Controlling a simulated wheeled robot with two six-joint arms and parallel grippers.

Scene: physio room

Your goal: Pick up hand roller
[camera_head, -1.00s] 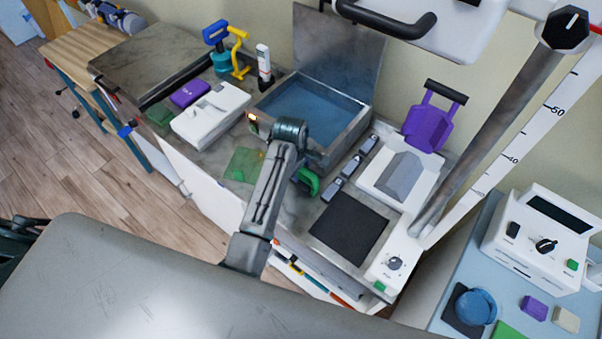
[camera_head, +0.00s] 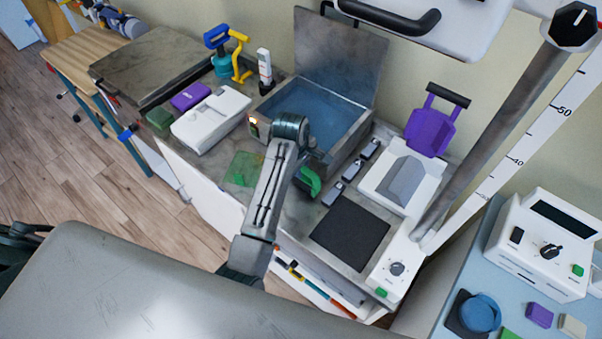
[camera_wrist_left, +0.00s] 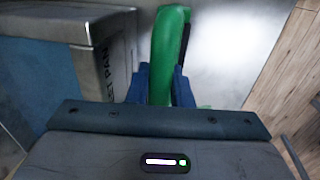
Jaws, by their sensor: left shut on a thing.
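The green curved thing, which I take to be the hand roller (camera_head: 311,181), is at the end of my left arm, in front of the open metal box. In the left wrist view, the hand roller (camera_wrist_left: 168,45) is a green bow with a dark part along its right side. My left gripper (camera_wrist_left: 160,88) is shut on it, with a blue finger on each side. In the head view my left gripper (camera_head: 302,176) is mostly hidden behind my own arm. I cannot tell whether the roller is clear of the counter. My right gripper is not in view.
The open metal box with blue inside (camera_head: 258,125) stands just behind; its wall is close at left in the wrist view (camera_wrist_left: 88,70). Small grey blocks (camera_head: 351,167), a black mat (camera_head: 350,232) and a green sheet (camera_head: 243,168) lie nearby. A padded table (camera_head: 110,290) fills the front.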

